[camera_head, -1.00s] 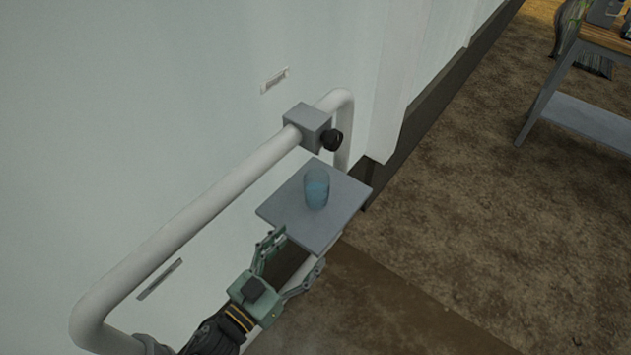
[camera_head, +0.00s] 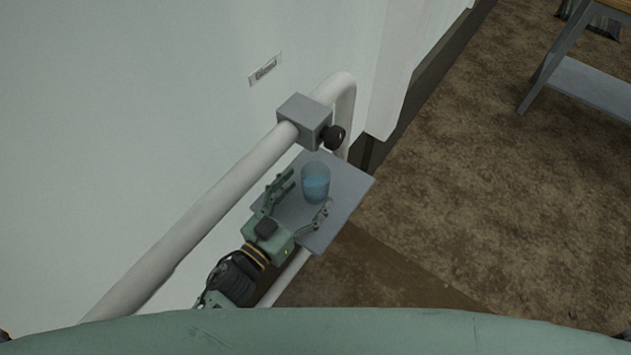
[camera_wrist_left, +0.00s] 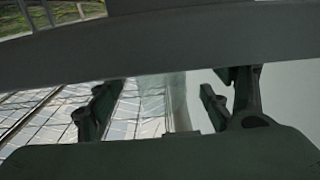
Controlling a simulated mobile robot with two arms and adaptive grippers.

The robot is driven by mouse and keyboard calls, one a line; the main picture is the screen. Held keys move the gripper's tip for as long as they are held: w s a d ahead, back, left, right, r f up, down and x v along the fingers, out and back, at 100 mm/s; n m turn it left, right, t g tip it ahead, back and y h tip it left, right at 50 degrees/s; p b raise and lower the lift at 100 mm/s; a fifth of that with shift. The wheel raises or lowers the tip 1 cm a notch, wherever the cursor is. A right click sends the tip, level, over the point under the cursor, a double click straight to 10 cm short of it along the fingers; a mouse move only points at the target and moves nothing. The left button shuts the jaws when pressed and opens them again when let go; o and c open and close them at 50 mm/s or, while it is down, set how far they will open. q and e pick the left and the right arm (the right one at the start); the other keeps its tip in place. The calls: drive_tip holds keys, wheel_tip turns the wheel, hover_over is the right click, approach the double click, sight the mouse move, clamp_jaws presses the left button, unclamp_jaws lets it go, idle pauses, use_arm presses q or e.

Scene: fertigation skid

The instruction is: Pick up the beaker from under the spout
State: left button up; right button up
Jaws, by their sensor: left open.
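The beaker (camera_head: 315,183), a clear cup with bluish liquid, stands upright on a square grey plate (camera_head: 345,190) in the head view. A grey block with a black knob (camera_head: 332,137) sits on the white pipe just behind it; I cannot make out a separate spout opening. My left gripper (camera_head: 309,191) is open over the plate, its fingertips reaching toward the near side of the beaker, one to each side. I cannot tell whether they touch it. My right gripper is not in view.
The thick white pipe (camera_head: 215,215) runs along the pale wall (camera_head: 130,130), close to my left arm. A bench with a grey lower shelf (camera_head: 592,84) stands at the upper right. The brown floor between is clear.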

sight(308, 192)
use_arm(q)
drive_tip(key=x, duration=0.2)
drive_tip(key=shift+w+d+r, duration=0.1)
drive_tip(key=shift+w+d, duration=0.4)
drive_tip(key=shift+w, duration=0.1)
drive_tip(key=c, duration=1.3)
drive_tip(key=shift+c, duration=1)
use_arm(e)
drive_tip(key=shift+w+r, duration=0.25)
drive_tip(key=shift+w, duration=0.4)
use_arm(q)
drive_tip(key=shift+r, duration=0.1)
